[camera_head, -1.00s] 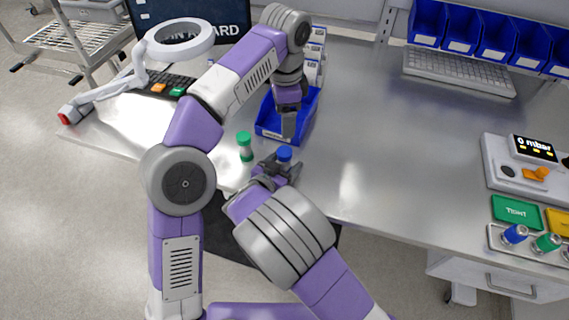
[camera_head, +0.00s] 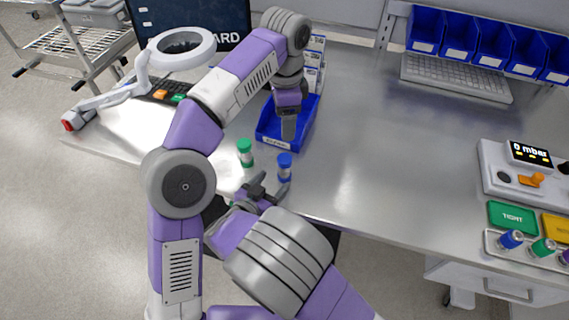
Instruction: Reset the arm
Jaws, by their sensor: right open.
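My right gripper (camera_head: 268,190) is open and empty near the table's front edge, just in front of a blue-capped cylinder (camera_head: 284,168) that stands upright on the steel table. A green-capped cylinder (camera_head: 245,152) stands upright to its left. My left arm reaches over the table, and my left gripper (camera_head: 288,128) points down at the blue bin (camera_head: 304,122). Its fingertips are too unclear to tell whether they are open or shut.
The steel table (camera_head: 380,150) is clear in its middle. A device reading 0 mbar (camera_head: 490,165), a green TIGHT pad (camera_head: 512,217) and a rack with several capped parts (camera_head: 495,246) are at the right. A magnifier lamp (camera_head: 140,82) stands left. Blue bins (camera_head: 468,40) and a keyboard (camera_head: 455,80) are behind.

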